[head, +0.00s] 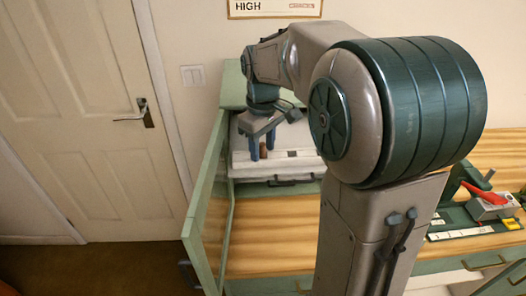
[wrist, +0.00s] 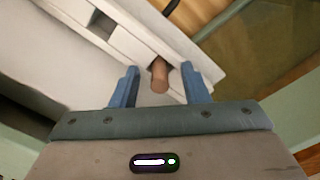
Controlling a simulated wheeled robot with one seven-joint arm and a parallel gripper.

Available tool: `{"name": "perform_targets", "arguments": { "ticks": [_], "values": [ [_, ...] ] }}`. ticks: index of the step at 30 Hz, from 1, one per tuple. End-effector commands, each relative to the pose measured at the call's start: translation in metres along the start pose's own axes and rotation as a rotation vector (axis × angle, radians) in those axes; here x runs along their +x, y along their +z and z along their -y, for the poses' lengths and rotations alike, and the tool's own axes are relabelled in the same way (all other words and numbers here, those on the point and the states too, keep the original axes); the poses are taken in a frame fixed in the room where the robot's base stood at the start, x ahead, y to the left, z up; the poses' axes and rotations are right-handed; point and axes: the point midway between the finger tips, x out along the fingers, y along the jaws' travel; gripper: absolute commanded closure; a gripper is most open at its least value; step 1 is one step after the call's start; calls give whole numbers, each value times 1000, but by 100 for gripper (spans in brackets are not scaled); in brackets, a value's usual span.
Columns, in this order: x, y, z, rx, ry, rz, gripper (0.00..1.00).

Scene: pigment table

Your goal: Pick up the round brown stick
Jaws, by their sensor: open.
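The round brown stick (wrist: 159,75) shows in the wrist view between the two blue fingers, its rounded end toward me. It lies at the edge of a white tray-like piece (wrist: 128,42). My gripper (wrist: 158,84) is open, with one finger on each side of the stick and a visible gap to both. In the head view my gripper (head: 262,147) points down over the white surface (head: 240,165) inside the green cabinet. A small part of the stick (head: 263,153) shows between the fingers there. How deep the fingers reach around it is hard to tell.
An open green cabinet door (head: 207,205) stands close to the left of my gripper. A wooden counter (head: 270,225) runs below. At the right are a red-handled tool (head: 477,194) and a yellow piece (head: 512,224).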

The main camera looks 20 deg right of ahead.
Motion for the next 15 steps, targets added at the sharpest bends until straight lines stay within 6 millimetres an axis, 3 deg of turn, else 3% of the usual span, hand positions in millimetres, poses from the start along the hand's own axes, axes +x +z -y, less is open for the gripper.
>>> {"name": "perform_targets", "arguments": {
  "ticks": [5, 9, 10, 15],
  "values": [
    [0, 0, 0, 0, 0, 0, 59],
    [0, 0, 0, 0, 0, 0, 95],
    [0, 0, 0, 0, 0, -1, 100],
    [0, 0, 0, 0, 0, -1, 100]
  ]
}}
